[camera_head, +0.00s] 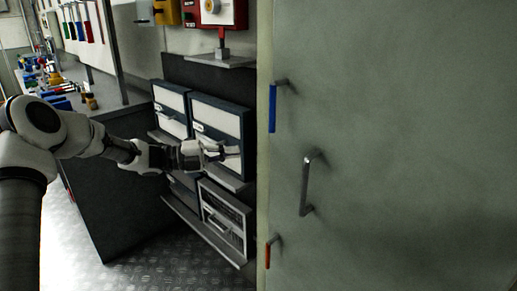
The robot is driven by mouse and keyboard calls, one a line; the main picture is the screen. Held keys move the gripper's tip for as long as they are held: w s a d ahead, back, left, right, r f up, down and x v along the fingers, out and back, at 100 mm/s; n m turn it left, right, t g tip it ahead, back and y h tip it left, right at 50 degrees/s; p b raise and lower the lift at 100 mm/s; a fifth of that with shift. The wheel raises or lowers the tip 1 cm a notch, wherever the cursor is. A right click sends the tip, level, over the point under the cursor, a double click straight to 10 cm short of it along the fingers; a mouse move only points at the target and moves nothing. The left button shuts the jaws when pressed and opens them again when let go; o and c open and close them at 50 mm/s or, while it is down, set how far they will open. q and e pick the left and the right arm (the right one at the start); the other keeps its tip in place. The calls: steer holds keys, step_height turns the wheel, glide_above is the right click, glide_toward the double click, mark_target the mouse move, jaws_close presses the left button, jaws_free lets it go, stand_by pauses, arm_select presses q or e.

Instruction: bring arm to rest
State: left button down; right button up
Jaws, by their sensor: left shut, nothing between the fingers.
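My left arm comes in from the left and reaches toward the middle of the head view. Its gripper (225,152) is shut and empty, in front of the white-fronted cases on the wall rack. One white-fronted case (218,116) is just behind and above the fingers. Whether the fingertips touch it I cannot tell. My right gripper and arm are not in this view.
A large grey-green cabinet (400,120) fills the right side, with a blue handle (272,108), a metal handle (305,187) and a red handle (268,255). A workbench (110,97) with tools stands left. The metal floor (160,262) is clear.

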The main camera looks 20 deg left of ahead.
arm_select(q)
steer(key=s+d+f+n+g+y+p, duration=0.2)
steer(key=s+d+f+n+p, duration=0.3)
steer(key=d+f, duration=0.6)
steer(key=s+d+f+n+g+y+p, duration=0.25)
steer(key=s+d+f+n, duration=0.35)
steer(key=d+f, duration=0.5)
steer(key=s+a+f+n+g+y+p, duration=0.2)
steer(key=s+f+n+y, duration=0.2)
steer(key=s+f+n, duration=0.55)
steer(key=s+a+f+n+g+y, duration=0.1)
steer(key=s+a+n, duration=0.3)
steer(key=s, duration=0.5)
steer(key=s+a+n+g+y, duration=0.3)
steer(key=s+a+n+y, duration=0.1)
steer(key=s, duration=0.4)
steer(key=shift+s+f+n+y, duration=0.35)
